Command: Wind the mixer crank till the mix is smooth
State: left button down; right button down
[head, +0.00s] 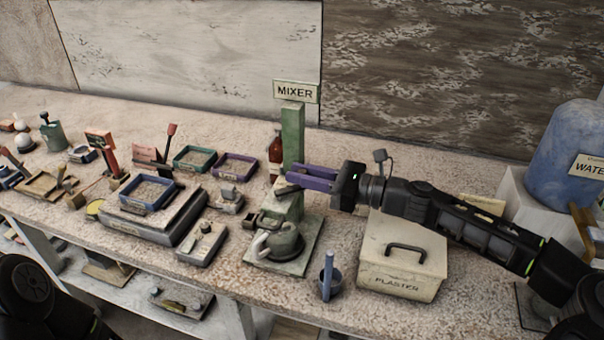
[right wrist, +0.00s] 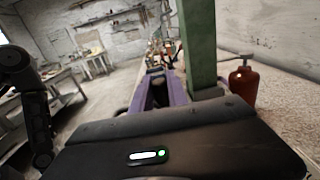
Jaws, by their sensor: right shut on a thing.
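The mixer has a green post (head: 292,140) under a MIXER sign (head: 296,92), on a flat green base (head: 300,262). A grey-green pot-like bowl (head: 284,243) sits low at its front; the mix inside cannot be seen. My right gripper (head: 296,179) reaches in from the right, its purple fingers level at the post. It is shut on a small dark part, seemingly the crank handle (right wrist: 158,92), which shows between the fingers in the right wrist view. The fingers hide most of the crank. My left gripper is out of view; only dark arm parts show at lower left.
A lidded PLASTER box (head: 402,260) stands under my right forearm. A cup with a blue stick (head: 328,281) is near the front edge. A red bottle (head: 275,150) stands behind the post. A scale with a blue tray (head: 150,195) is to the left; a blue water container (head: 568,150) is at right.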

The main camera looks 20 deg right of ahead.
jog(key=shift+w+a+r+n+g+y+p, duration=0.1)
jog(key=shift+w+r+n+g+y+p, duration=0.1)
jog(key=shift+n+g+y+p, duration=0.25)
jog(key=shift+w+r+n+g+y+p, duration=0.1)
jog(key=shift+w+n+g+p, duration=0.2)
jog(key=shift+p, duration=0.35)
jog(key=shift+w+a+n+g+y+p, duration=0.15)
jog(key=shift+n+g+y+p, duration=0.15)
jog(key=shift+g, duration=0.35)
jog(key=shift+w+a+n+g+y+p, duration=0.15)
jog(key=shift+n+g+p, duration=0.2)
jog(key=shift+g, duration=0.25)
jog(key=shift+w+f+n+g+y, duration=0.2)
jog(key=shift+n+g, duration=0.2)
jog(key=shift+g, duration=0.2)
jog(key=shift+w+f+n+g+y, duration=0.1)
jog(key=shift+n+g+y, duration=0.1)
jog(key=shift+n+g, duration=0.3)
jog(key=c, duration=1.3)
grip_release()
jog(key=shift+s, duration=0.1)
jog(key=shift+d+m+t, duration=0.1)
jog(key=shift+m+t, duration=0.3)
